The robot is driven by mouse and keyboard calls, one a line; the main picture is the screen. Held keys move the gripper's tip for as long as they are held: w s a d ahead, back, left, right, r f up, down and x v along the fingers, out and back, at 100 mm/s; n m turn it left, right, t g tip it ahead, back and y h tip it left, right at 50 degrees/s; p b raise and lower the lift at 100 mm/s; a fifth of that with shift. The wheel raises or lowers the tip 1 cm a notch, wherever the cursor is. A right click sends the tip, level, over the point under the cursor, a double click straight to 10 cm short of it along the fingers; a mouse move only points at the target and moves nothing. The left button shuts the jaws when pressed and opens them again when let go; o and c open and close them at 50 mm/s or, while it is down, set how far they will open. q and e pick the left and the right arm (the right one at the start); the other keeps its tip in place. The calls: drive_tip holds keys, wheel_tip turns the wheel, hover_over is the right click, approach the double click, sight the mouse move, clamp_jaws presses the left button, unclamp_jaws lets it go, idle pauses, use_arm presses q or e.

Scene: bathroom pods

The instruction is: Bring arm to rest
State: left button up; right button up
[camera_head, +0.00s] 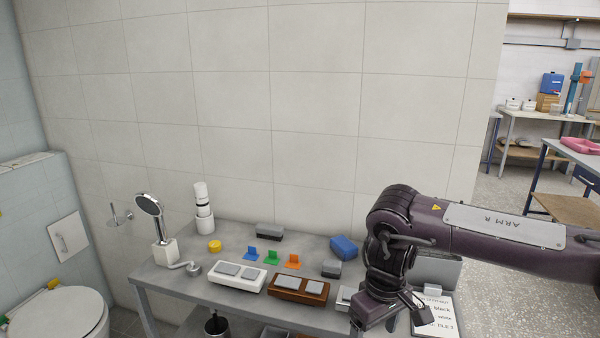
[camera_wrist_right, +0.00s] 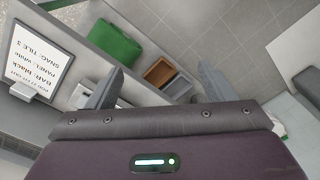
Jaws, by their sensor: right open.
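My right arm (camera_head: 500,235), purple and marked ARM R, reaches in from the right in the head view. Its gripper (camera_head: 378,312) points down over the right end of the grey table (camera_head: 230,284). In the right wrist view the two grey fingers of this gripper (camera_wrist_right: 160,90) are spread apart, with nothing held between them. Its fingertips are hard to make out in the head view. My left arm and gripper are not in view.
A hand shower (camera_head: 149,205), white cylinders (camera_head: 203,210), a blue block (camera_head: 344,247), small coloured brackets (camera_head: 271,258), and white (camera_head: 236,275) and brown (camera_head: 299,289) switch panels stand on the table. A printed card (camera_head: 435,315) is beside the gripper. A tiled wall rises behind.

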drive_tip(key=w+a+f+n+t+y, duration=0.15)
drive_tip(key=a+f+y, duration=0.35)
drive_tip(key=a, duration=0.5)
drive_tip(key=w+a+f+n+g+y, duration=0.1)
drive_tip(key=w+a+f+n+y, duration=0.15)
drive_tip(key=a+f, duration=0.6)
wheel_tip(320, 180, down, 15)
drive_tip(key=w+d+m+t+y, duration=0.1)
drive_tip(key=d+m+t+y, duration=0.15)
drive_tip(key=t, duration=0.25)
drive_tip(key=s+d+f+m+h, duration=0.2)
drive_tip(key=s+d+f+h, duration=0.1)
drive_tip(key=s+d+f, duration=0.55)
drive_tip(key=s+d+f+m+h, duration=0.3)
drive_tip(key=s+d+f, duration=0.2)
drive_tip(key=s+f, duration=0.65)
drive_tip(key=s+d+f+g+h, duration=0.1)
drive_tip(key=s+d+f, duration=0.2)
drive_tip(key=s, duration=0.5)
drive_tip(key=s+d+f+g+h, duration=0.2)
drive_tip(key=s+d+f, duration=0.2)
drive_tip(key=s, duration=0.5)
drive_tip(key=s+d+f+g+h, duration=0.1)
drive_tip(key=s+d+f, duration=0.3)
drive_tip(key=s, duration=0.5)
drive_tip(key=shift+s+d+f, duration=0.15)
drive_tip(key=shift+f, duration=0.35)
drive_tip(key=shift+g, duration=0.25)
